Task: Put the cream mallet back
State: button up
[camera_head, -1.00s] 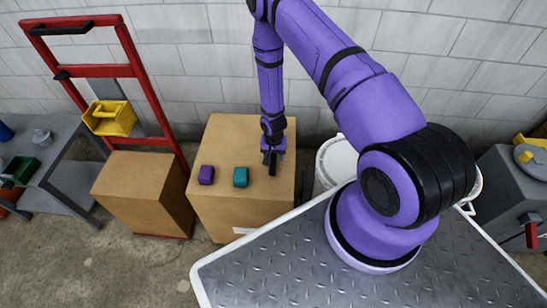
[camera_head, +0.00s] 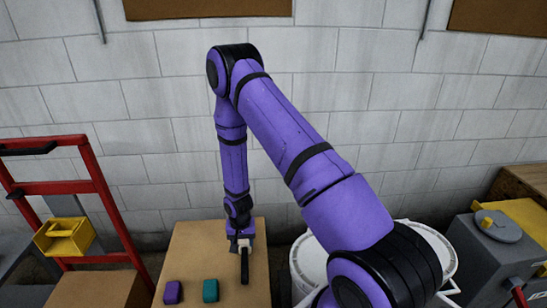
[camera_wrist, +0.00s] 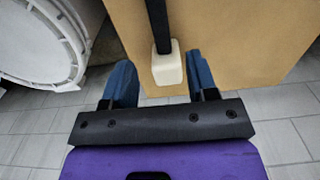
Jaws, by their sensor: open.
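The cream mallet has a pale block head (camera_wrist: 168,68) and a long black handle (camera_wrist: 157,20). It is at the top of a cardboard box (camera_head: 195,245), with its handle (camera_head: 244,267) pointing toward the camera in the head view. My gripper (camera_head: 241,240) is over the wall side of the box, at the mallet's head. In the wrist view my gripper (camera_wrist: 159,62) is open, with one blue finger on each side of the cream head and visible gaps between. The fingertips are too small to make out in the head view.
A purple block (camera_head: 173,292) and a teal block (camera_head: 210,290) sit on the same box, left of the mallet. A red hand truck (camera_head: 95,180) with a yellow bin (camera_head: 65,236) stands left. A white bucket (camera_head: 312,262) stands right. The block wall is close behind.

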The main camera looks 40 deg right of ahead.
notch_tip(320, 180, up, 37)
jog(key=s+a+n+t, duration=0.1)
jog(key=s+n+t, duration=0.1)
jog(key=n+t, duration=0.1)
jog(key=s+a+r+n+t, duration=0.1)
jog(key=s+r+n, duration=0.1)
jog(key=s+r, duration=0.7)
jog(key=s+a+r+n+t, duration=0.1)
jog(key=s+a+r, duration=0.1)
jog(key=s+r, duration=0.7)
jog(key=s, duration=0.6)
jog(key=shift+s+r+n, duration=0.25)
jog(key=shift+s+n, duration=0.15)
